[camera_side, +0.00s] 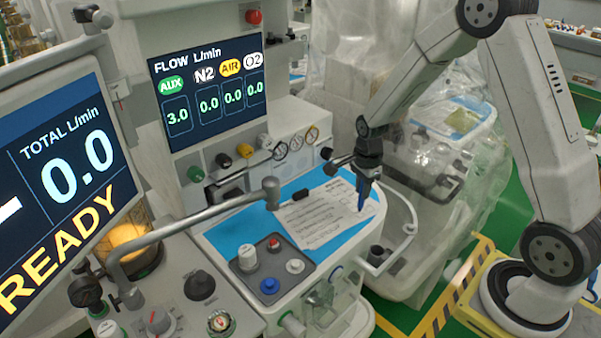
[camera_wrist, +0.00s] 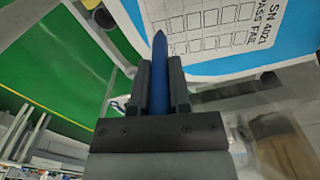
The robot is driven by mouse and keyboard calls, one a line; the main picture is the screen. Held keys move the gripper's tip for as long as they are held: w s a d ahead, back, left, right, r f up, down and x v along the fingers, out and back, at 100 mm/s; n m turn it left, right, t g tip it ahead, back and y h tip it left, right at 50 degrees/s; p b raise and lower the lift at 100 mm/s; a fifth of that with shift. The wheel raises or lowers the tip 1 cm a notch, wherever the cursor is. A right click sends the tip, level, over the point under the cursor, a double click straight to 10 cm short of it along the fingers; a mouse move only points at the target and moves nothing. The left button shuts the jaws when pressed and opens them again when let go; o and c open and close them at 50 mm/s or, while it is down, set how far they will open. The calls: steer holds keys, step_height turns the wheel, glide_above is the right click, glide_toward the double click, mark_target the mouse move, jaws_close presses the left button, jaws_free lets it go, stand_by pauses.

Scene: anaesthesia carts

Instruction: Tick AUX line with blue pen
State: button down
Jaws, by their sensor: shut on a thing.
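My gripper (camera_side: 367,172) is shut on a blue pen (camera_side: 361,194), which points down over the right part of a white paper form (camera_side: 318,227) in the side view. The form lies on a blue mat (camera_side: 232,233) on the cart top. In the wrist view the pen (camera_wrist: 159,75) sits between the two fingers (camera_wrist: 162,88), its tip toward the form (camera_wrist: 212,28), where boxes and the words "SN 4021" and "PASS FAIL" show. I cannot tell whether the tip touches the paper. The AUX line itself is not readable. The flow screen (camera_side: 208,88) shows AUX 3.0.
A small black object (camera_side: 300,194) lies at the form's upper edge. A grey tray (camera_side: 290,284) with coloured knobs stands at the mat's front left. A metal arm (camera_side: 200,216) crosses at left. A rail (camera_side: 404,247) borders the cart's right side. A plastic-covered cart (camera_side: 440,180) stands behind.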

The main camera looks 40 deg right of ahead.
steer(key=shift+f, duration=0.6)
stand_by(1.1)
steer(key=shift+d, duration=0.45)
stand_by(1.6)
steer(key=shift+r, duration=0.2)
step_height(320, 180, up, 7)
steer(key=shift+f, duration=0.15)
stand_by(1.1)
steer(key=shift+s+f, duration=0.1)
steer(key=shift+s, duration=0.05)
stand_by(0.4)
